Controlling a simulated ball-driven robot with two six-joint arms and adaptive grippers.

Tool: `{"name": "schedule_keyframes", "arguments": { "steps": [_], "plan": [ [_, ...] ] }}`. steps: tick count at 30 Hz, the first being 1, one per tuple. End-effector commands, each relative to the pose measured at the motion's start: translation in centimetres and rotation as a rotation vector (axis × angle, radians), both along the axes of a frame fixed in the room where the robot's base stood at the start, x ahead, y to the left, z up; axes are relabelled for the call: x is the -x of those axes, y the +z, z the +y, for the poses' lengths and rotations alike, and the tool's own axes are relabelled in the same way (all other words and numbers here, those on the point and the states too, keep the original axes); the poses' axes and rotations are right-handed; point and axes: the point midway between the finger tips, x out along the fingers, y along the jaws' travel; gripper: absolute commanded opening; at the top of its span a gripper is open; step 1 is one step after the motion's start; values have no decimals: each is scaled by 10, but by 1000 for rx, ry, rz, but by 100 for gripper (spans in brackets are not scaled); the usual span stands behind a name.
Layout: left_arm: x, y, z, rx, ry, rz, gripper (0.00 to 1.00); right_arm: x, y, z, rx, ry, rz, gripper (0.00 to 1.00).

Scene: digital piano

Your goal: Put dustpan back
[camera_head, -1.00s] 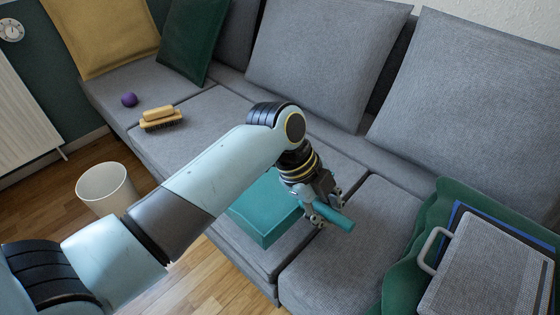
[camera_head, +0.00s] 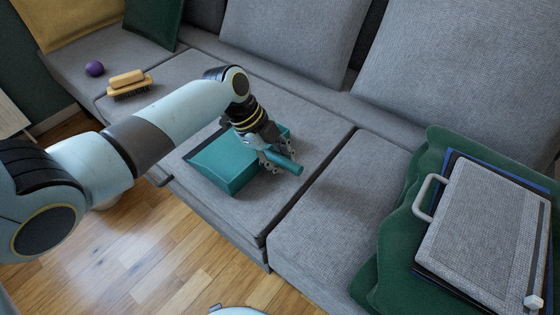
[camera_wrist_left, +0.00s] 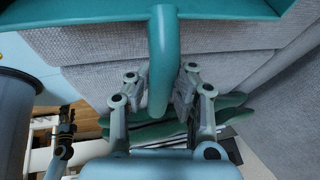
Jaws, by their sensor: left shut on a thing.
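The teal dustpan (camera_head: 228,172) is over the middle seat cushion of the grey sofa, its pan towards the left and its handle (camera_head: 290,166) towards the right. My left gripper (camera_head: 274,158) is shut on the handle; my arm and gripper hide part of the pan. In the left wrist view the handle (camera_wrist_left: 163,50) runs down between the fingers of my left gripper (camera_wrist_left: 158,88), with the pan's edge along the top. I cannot tell whether the pan touches the cushion.
A yellow brush (camera_head: 128,82) and a purple ball (camera_head: 94,68) lie on the sofa's left seat (camera_head: 75,75). A green cloth (camera_head: 385,245) with a grey case (camera_head: 490,235) on it covers the right seat. Wooden floor (camera_head: 180,250) lies in front. My arm mostly hides a white bin.

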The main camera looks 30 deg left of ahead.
Motion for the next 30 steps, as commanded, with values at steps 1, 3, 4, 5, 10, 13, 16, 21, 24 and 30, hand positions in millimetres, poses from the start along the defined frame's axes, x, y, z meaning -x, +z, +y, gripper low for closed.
{"name": "schedule_keyframes", "arguments": {
  "steps": [1, 3, 4, 5, 10, 13, 16, 21, 24, 30],
  "plan": [
    [-1, 2, 0, 0, 0, -2, 0, 0, 1, 0, 0, 0, 0, 52],
    [-1, 2, 0, 0, 0, -2, 0, 1, 1, 0, 0, 0, 1, 52],
    [-1, 2, 0, 0, 0, -2, 0, 1, 1, 0, 0, 0, 2, 52],
    [-1, 1, 0, 0, 0, -2, 0, 2, 0, 0, 0, 0, 4, 52],
    [-1, -2, 0, 0, -1, -1, 22, 1, 0, 0, 0, 0, 6, 52],
    [-1, -2, 0, 0, 0, -2, 35, -4, 1, 0, 0, 1, -4, 52],
    [-1, -2, 0, 0, 0, -2, 41, -6, 1, 0, 0, 2, -8, 52],
    [-1, -1, 0, 0, 0, -2, 41, -4, 1, 0, 0, 2, -6, 52],
    [-1, 3, 0, 0, 0, -2, 41, -5, 3, 0, 0, 2, -8, 52],
    [5, 36, 13, -3, -1, -6, 41, 5, 15, -1, 1, 1, -6, 52]
  ]
}}
